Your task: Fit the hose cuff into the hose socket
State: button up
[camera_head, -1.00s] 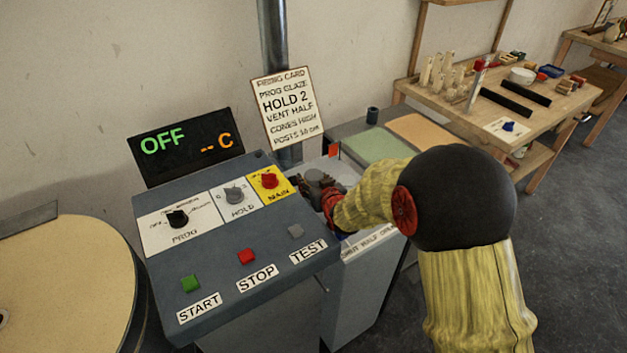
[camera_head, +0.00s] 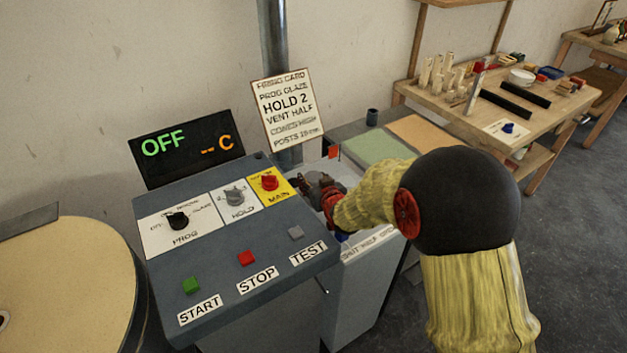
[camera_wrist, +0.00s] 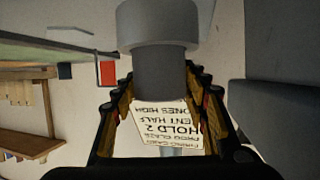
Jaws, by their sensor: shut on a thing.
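My gripper (camera_wrist: 160,88) is shut on a dark grey cylinder (camera_wrist: 160,75), which looks like the hose cuff. A wider light grey ring (camera_wrist: 158,27) sits against the cylinder's far end at the top of the wrist view. I cannot tell whether this ring is the hose socket or part of the held piece, nor whether the two are joined. In the head view my gripper (camera_head: 318,187) is low over the pale top behind the control panel, and the cuff is hidden by my arm and gripper.
The grey control panel (camera_head: 215,275) stands just left of my gripper, with knobs and buttons. A firing card (camera_head: 287,110) stands behind, by a metal pipe (camera_head: 273,40). A small red flag (camera_head: 334,152) is close behind my gripper. A wooden bench (camera_head: 450,100) is at the right.

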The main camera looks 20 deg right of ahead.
jog(key=shift+f, duration=0.15)
jog(key=shift+c, duration=0.2)
jog(key=o, duration=1.4)
jog(key=shift+c, duration=0.2)
notch_tip(320, 180, up, 10)
jog(key=shift+s+r, duration=0.1)
jog(key=shift+r, duration=0.1)
jog(key=s+d+r+g+h+p, duration=0.1)
jog(key=s+r+g+p, duration=0.1)
jog(key=s+r, duration=0.5)
jog(key=s+d+r+g+p, duration=0.1)
jog(key=s+r+g+p, duration=0.15)
jog(key=s, duration=0.95)
jog(key=s+a+r+g+p, duration=0.1)
jog(key=s+a+g+p, duration=0.1)
jog(key=s, duration=1.9)
jog(key=shift+s+r+m+g, duration=0.3)
jog(key=shift+g, duration=0.35)
